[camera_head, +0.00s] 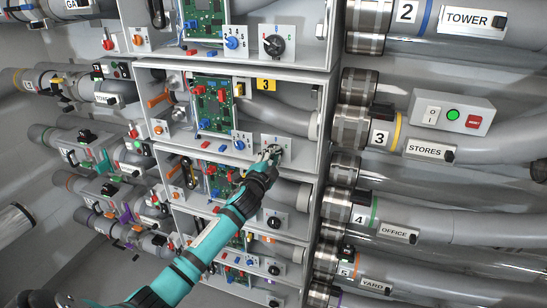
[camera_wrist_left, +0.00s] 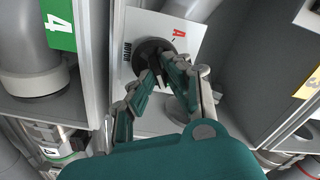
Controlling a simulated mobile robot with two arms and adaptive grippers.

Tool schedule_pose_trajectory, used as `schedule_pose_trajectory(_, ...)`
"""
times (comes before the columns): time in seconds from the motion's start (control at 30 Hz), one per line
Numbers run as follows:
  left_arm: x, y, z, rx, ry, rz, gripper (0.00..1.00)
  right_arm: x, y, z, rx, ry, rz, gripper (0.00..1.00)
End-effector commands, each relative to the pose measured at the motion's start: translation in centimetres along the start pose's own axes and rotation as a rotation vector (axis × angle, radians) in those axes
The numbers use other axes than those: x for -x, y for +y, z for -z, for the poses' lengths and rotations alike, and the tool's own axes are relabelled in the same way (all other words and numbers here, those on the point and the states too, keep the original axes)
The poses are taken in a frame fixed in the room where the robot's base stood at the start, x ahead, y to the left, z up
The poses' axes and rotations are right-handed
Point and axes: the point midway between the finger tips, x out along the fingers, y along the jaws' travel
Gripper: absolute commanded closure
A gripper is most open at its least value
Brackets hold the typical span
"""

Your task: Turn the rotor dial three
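The rotor dial three is a round black knob on a small white panel (camera_head: 264,139) at the lower right of the compartment with the yellow 3 tag (camera_head: 266,85). My left gripper (camera_head: 268,155) is at this panel and hides much of the dial in the head view. In the left wrist view the dial (camera_wrist_left: 149,49) shows on the white plate (camera_wrist_left: 186,8), with the word ROTOR and a red letter beside it. The two fingertips (camera_wrist_left: 160,73) are close together on either side of its black grip and seem to press on it. My right gripper is not in view.
A similar black dial (camera_head: 273,45) is in the compartment above, and more are below. A circuit board (camera_head: 210,105) and a blue knob panel (camera_head: 241,140) sit left of the dial. Shelf walls and large grey tubes (camera_head: 480,148) bound the space at the right.

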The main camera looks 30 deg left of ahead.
Motion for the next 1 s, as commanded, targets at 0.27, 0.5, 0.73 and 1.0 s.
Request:
schedule_pose_trajectory(0.27, 0.0, -0.1, 0.0, 0.002, 0.000, 0.001, 0.44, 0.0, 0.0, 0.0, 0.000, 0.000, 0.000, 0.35)
schedule_pose_trajectory(0.5, 0.0, 0.1, 0.0, 0.003, 0.000, -0.001, 0.30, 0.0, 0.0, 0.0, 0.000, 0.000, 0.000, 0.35)
schedule_pose_trajectory(0.73, 0.5, 0.1, 0.0, 0.004, 0.000, -0.002, 0.30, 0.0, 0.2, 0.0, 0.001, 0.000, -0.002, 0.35)
schedule_pose_trajectory(1.0, 5.3, 0.3, -0.1, 0.003, 0.000, -0.004, 0.30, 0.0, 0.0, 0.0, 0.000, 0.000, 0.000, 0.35)
